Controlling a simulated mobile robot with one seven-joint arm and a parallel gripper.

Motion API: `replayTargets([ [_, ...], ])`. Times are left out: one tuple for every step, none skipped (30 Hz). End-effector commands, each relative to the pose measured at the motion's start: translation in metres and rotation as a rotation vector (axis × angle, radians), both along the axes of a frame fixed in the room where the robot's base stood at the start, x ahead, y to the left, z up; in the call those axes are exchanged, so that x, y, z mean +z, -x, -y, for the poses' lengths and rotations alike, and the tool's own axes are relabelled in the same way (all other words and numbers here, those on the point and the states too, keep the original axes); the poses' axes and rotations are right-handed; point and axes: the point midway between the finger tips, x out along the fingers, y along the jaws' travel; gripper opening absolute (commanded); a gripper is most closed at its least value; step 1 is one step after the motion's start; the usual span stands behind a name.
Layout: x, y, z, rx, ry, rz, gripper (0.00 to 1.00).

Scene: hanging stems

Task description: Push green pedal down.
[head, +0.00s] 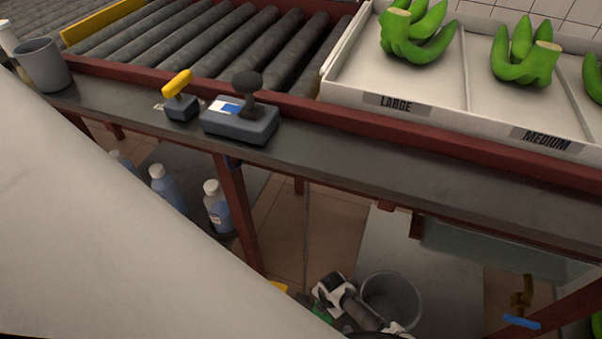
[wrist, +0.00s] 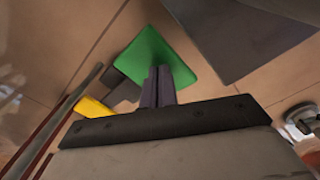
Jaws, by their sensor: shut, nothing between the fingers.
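The green pedal (wrist: 150,52) is a flat green plate low over the tiled floor. In the wrist view my gripper (wrist: 159,72) is shut and empty, its fingertips overlapping the near part of the green plate. I cannot tell whether they touch it. In the head view only a small bit of the green pedal (head: 321,314) shows beside my arm, and my fingers are hidden there. A yellow pedal (wrist: 92,107) lies to the left of the green one, partly behind my gripper's body. A dark bar shows beside it.
A grey bucket (head: 390,298) stands right of my arm under the bench (head: 330,165). Bottles (head: 217,208) stand left of a red bench leg (head: 235,210). A grey surface (wrist: 235,35) lies right of the green pedal. Levers (head: 240,118) and banana trays (head: 450,115) are above.

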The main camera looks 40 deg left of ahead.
Motion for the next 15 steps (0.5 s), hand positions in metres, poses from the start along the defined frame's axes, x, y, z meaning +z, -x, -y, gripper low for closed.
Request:
replayTargets([
  [-0.006,0.000,0.000,-0.001,-0.001,0.000,0.00],
  [-0.007,0.000,0.000,-0.001,-0.001,-0.001,0.00],
  [-0.009,0.000,0.000,-0.001,-0.001,-0.001,0.00],
  [-0.011,0.000,0.000,-0.001,-0.001,-0.001,0.00],
  [-0.012,0.000,0.000,-0.001,-0.001,-0.001,0.00],
  [-0.014,0.000,0.000,-0.001,-0.001,-0.001,0.00],
  [-0.016,0.000,0.000,-0.001,-0.001,-0.001,0.00],
  [-0.017,0.000,0.000,-0.001,-0.001,-0.001,0.00],
  [-0.019,0.000,0.000,-0.001,-0.001,-0.001,0.00],
  [-0.021,0.000,0.000,-0.001,-0.001,-0.001,0.00],
  [-0.022,0.000,-0.001,-0.001,-0.001,-0.001,0.00],
  [-0.024,0.000,-0.001,-0.001,-0.002,0.000,0.00],
  [-0.026,0.000,-0.001,-0.001,-0.002,0.000,0.00],
  [-0.027,0.000,-0.001,-0.001,-0.002,0.000,0.00],
  [-0.029,0.001,-0.001,-0.001,-0.002,0.000,0.00],
])
